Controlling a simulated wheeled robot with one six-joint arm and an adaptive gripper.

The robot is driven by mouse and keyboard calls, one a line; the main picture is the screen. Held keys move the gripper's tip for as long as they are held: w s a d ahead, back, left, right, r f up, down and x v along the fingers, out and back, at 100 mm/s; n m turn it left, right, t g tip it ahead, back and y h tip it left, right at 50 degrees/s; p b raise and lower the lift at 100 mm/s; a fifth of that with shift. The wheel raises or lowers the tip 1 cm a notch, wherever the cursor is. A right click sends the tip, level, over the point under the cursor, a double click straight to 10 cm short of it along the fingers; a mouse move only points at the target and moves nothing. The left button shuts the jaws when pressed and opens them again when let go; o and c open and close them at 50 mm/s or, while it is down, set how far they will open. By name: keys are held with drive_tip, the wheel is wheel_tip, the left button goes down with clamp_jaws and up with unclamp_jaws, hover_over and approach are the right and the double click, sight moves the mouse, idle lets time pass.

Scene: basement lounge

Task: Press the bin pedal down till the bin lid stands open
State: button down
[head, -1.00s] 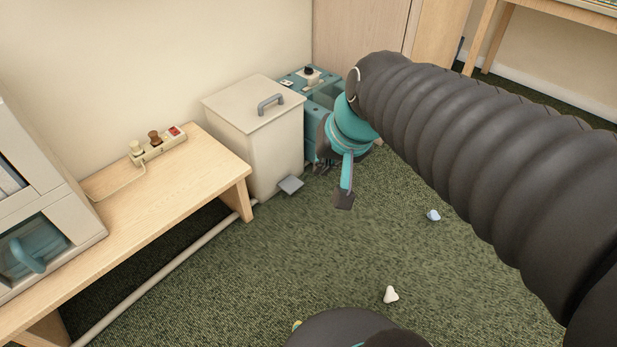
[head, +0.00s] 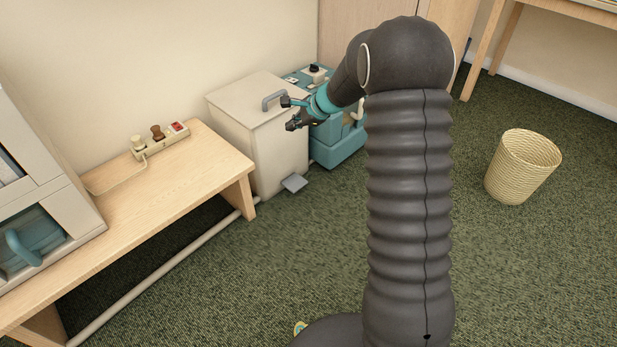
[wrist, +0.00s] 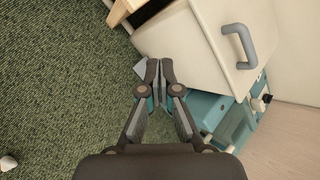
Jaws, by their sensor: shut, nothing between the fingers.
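The cream bin (head: 281,160) stands against the wall beside the wooden bench. Its lid (head: 250,95), with a grey handle (head: 273,98), lies closed. The grey pedal (head: 294,184) sticks out low at the bin's front and looks raised off the carpet. My gripper (head: 289,113) is in front of the bin's upper part, well above the pedal. In the wrist view my gripper (wrist: 160,66) is shut and empty, its fingertips together. There the pedal (wrist: 140,68) shows just left of the fingertips, partly hidden by them, and the lid (wrist: 205,35) is at upper right.
A teal machine (head: 338,150) stands close to the bin's right. A wicker basket (head: 523,167) stands at right. A small white object (wrist: 8,163) lies on the carpet. Carpet before the bin is clear.

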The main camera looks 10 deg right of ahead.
drive_tip(key=w+d+f+m+t+b, duration=0.1)
drive_tip(key=w+d+f+m, duration=0.2)
drive_tip(key=f, duration=0.5)
drive_tip(key=w+f+m, duration=0.3)
drive_tip(key=w+f, duration=0.2)
drive_tip(key=f, duration=0.4)
drive_tip(key=m+h+b, duration=0.1)
drive_tip(key=m+b, duration=0.3)
drive_tip(key=m, duration=0.2)
hover_over(300, 186)
drive_tip(key=s, duration=0.1)
wheel_tip(300, 186, down, 22)
drive_tip(key=shift+w+f+t, duration=0.25)
drive_tip(key=shift+w+t, duration=0.05)
drive_tip(key=shift+w, duration=0.2)
wheel_tip(300, 186, down, 3)
drive_tip(key=b, duration=0.3)
drive_tip(key=shift+f, duration=0.2)
drive_tip(key=shift+s+f, duration=0.1)
drive_tip(key=shift+f, duration=0.5)
drive_tip(key=shift+r, duration=0.15)
